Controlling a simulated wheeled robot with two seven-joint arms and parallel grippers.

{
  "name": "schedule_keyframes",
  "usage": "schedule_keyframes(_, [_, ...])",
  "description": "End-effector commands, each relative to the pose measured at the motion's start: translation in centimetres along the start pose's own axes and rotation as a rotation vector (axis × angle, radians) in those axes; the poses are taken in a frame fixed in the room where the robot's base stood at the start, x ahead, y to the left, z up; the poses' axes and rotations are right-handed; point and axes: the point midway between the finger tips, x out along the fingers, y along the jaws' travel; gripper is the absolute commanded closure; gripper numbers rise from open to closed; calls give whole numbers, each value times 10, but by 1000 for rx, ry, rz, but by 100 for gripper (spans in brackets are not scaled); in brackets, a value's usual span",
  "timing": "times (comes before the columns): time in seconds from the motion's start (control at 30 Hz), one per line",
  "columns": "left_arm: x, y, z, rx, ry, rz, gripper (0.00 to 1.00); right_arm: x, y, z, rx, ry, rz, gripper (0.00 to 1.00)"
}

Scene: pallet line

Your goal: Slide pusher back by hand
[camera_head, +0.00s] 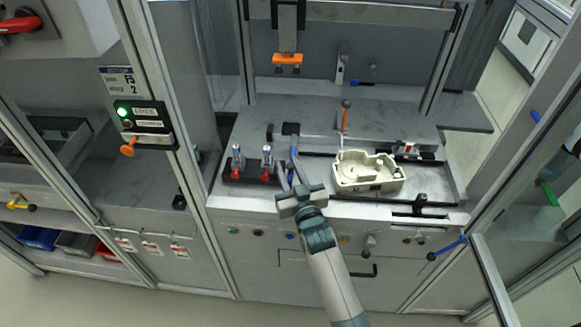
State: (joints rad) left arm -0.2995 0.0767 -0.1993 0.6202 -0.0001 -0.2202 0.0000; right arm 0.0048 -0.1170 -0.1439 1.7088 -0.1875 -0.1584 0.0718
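My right gripper (294,178) reaches in from the bottom over the front edge of the grey workbench, its fingers pointing away from me. Its fingertips are small here, and I cannot tell if they are open or shut. A cream moulded housing (367,188) sits on the bench to the right of the gripper. My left gripper is not in view.
Two red-based clamps (238,164) stand on a black plate left of the gripper. An orange-stemmed lever (344,117) rises behind the housing. An orange press head (287,60) hangs above. Frame posts flank the station. A button box (142,119) is on the left post.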

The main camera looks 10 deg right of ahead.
Motion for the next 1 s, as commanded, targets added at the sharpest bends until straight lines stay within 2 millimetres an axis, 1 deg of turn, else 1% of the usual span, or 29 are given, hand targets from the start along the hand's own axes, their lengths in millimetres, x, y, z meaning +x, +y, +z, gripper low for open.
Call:
schedule_keyframes(0.03, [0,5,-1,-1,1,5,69,0,-1,0,0,1,-1,75])
schedule_keyframes(0.1, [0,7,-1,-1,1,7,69,0,0,0,0,1,-1,75])
schedule_keyframes(0.5, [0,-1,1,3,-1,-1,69,-1,1,1,-1,-1,1,75])
schedule_keyframes(0.67, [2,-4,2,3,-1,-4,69,-6,1,2,-1,-1,1,75])
schedule_keyframes(0.77, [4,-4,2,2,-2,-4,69,-14,1,2,-1,-1,1,75])
schedule_keyframes(0.87, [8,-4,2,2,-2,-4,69,-26,1,3,-1,-1,1,75])
schedule_keyframes(1.0, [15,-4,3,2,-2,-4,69,-50,2,4,-1,-2,2,75])
